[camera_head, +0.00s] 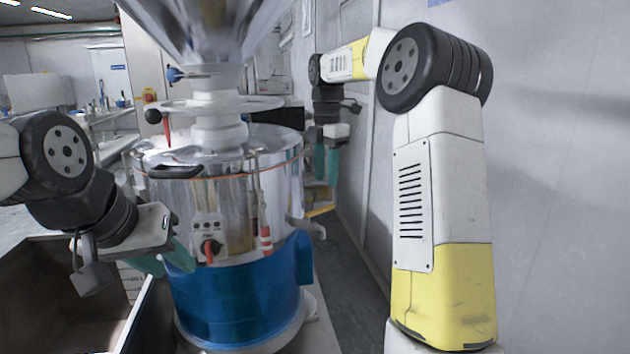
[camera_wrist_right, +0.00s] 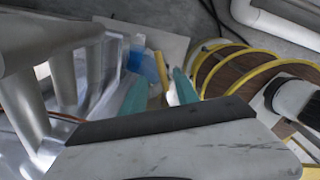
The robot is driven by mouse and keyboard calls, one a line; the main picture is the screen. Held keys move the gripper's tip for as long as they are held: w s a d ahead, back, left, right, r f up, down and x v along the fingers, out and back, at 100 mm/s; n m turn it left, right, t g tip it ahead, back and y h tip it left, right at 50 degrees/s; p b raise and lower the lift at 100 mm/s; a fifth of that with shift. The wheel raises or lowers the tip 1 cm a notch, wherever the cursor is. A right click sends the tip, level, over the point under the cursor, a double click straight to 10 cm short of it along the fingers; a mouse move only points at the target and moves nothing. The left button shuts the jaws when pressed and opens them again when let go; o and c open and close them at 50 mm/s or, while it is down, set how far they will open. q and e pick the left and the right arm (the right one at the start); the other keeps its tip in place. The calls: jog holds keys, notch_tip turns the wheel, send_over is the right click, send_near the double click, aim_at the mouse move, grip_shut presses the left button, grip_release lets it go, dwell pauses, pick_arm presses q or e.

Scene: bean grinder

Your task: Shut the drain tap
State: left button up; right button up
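The tall grinder (camera_head: 232,300) has a steel drum on a blue base. A grey spout-like fitting (camera_head: 308,226), which looks like the drain tap, sticks out from its right side, with a yellow bar (camera_head: 321,210) close by. My right gripper (camera_head: 326,165) points down beside the drum, above and behind that fitting, with its teal fingers apart. In the right wrist view a yellow bar (camera_wrist_right: 162,70) shows between the open fingers; I cannot tell its distance from them.
A red knob (camera_head: 210,250) sits on the drum's front panel. An open dark box (camera_head: 50,300) stands at lower left. A grey wall (camera_head: 560,180) limits room on the right. In the right wrist view, yellow-edged round brown objects (camera_wrist_right: 225,70) lie at right.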

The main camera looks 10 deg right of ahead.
jog(key=shift+c, duration=0.5)
jog(key=c, duration=0.4)
jog(key=shift+s+d+r+m, duration=0.15)
jog(key=shift+s+d+m, duration=0.05)
jog(key=shift+m, duration=0.3)
grip_shut()
jog(key=s+d+r+m+t+y, duration=0.1)
jog(key=s+d+r+m, duration=0.15)
jog(key=m, duration=0.45)
jog(key=s+d+r+m+t, duration=0.1)
jog(key=s+m, duration=0.3)
jog(key=m, duration=0.6)
send_near(320, 211)
jog(key=s+d+f, duration=0.2)
jog(key=d+f, duration=0.2)
jog(key=f, duration=0.1)
jog(key=shift+w+a+f, duration=0.5)
jog(key=shift+w, duration=0.3)
jog(key=shift+w+a+f, duration=0.45)
jog(key=shift+w+a, duration=0.1)
jog(key=shift+w, duration=0.25)
